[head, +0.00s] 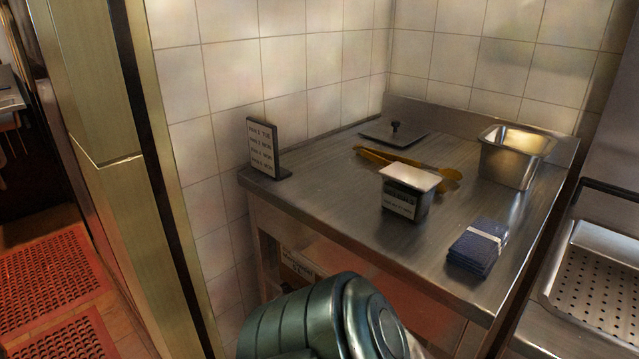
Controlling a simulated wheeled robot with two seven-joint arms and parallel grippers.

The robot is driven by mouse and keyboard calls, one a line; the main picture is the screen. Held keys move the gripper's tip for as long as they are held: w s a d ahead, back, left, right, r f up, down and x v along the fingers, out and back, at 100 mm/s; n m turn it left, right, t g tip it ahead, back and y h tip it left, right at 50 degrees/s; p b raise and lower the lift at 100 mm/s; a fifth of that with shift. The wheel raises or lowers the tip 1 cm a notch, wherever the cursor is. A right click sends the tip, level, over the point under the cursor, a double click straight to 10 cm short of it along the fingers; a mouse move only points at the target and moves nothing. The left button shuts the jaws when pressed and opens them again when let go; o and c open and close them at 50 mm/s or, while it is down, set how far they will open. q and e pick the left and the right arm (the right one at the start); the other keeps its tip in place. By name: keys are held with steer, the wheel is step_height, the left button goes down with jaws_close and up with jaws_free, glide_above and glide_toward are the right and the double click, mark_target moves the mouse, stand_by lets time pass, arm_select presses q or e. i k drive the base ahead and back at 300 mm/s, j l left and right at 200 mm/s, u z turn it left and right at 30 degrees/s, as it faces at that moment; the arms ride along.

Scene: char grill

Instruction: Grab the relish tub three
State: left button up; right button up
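A small dark metal tub (405,194) with a pale, flat top and a white label on its front stands upright near the middle of the steel table (330,205). It may be the relish tub, but its label is too small to read. Part of one of my arms shows at the bottom centre, in front of the table. Neither of my grippers shows in the head view, and nothing touches the tub.
Yellow-handled tongs (385,157) lie just behind the tub. An open steel pan (513,156) stands at the back right, a dark lid (394,134) at the back, a sign (262,147) at the left. A folded blue cloth (477,248) lies front right. A perforated tray (605,280) is further right.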

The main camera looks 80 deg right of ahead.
mark_target(407, 193)
steer(key=i+l+z, duration=0.1)
steer(key=z, duration=3.15)
steer(key=j+z, duration=0.5)
steer(key=z, duration=0.25)
steer(key=k+j+z, duration=0.1)
steer(key=z, duration=0.25)
steer(key=j, duration=0.1)
